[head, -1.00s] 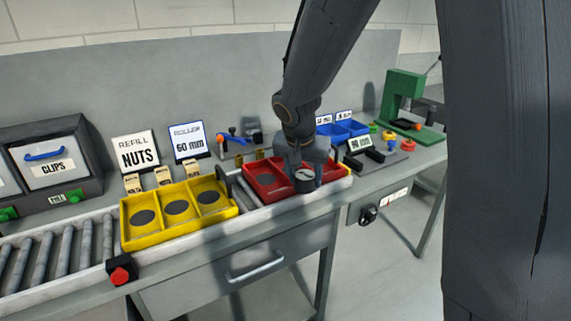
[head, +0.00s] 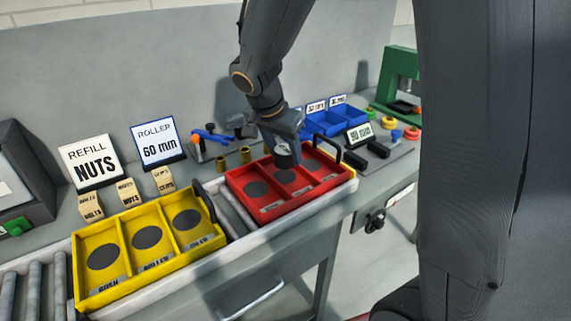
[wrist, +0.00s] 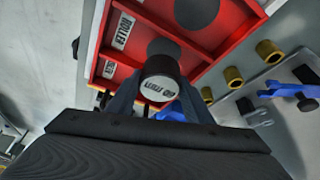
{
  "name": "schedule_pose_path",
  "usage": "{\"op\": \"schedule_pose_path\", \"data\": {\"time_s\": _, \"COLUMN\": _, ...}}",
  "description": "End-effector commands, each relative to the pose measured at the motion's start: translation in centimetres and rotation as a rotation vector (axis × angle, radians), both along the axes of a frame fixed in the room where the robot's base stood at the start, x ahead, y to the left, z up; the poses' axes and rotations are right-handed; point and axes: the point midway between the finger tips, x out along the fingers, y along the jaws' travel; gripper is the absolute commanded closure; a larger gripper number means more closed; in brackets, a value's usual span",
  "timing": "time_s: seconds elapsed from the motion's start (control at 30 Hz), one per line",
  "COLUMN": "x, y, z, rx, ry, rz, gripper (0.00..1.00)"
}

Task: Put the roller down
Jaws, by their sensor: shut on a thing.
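My gripper (head: 284,138) is shut on the roller (head: 285,158), a short dark cylinder with a pale marked end face. In the wrist view the roller (wrist: 160,84) sits between the fingers, its pale end toward the camera. It is held over the red tray (head: 277,212), which has three compartments, each with a dark round pad. In the head view it appears above the back of the middle compartment. In the wrist view it partly covers a pad beside the "ROLLER" label (wrist: 122,31). I cannot tell its exact height above the tray floor.
A yellow tray (head: 154,277) with three padded compartments stands to the left on the conveyor. The red tray's upright black handle (head: 328,152) is close to the right of my gripper. A "ROLLER 60 mm" sign (head: 158,142), brass cylinders (head: 245,154) and blue bins (head: 347,114) stand behind.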

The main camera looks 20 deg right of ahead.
Motion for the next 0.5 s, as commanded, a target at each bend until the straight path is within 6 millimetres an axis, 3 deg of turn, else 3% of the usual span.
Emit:
{"op": "schedule_pose_path", "data": {"time_s": 0.3, "x": -0.1, "y": -0.2, "z": -3.7, "rx": -0.001, "ry": 0.003, "rz": 0.0, "gripper": 0.84}}
{"op": "schedule_pose_path", "data": {"time_s": 0.5, "x": 0.0, "y": -0.3, "z": -4.2, "rx": 0.0, "ry": -0.002, "rz": -0.003, "gripper": 0.84}}
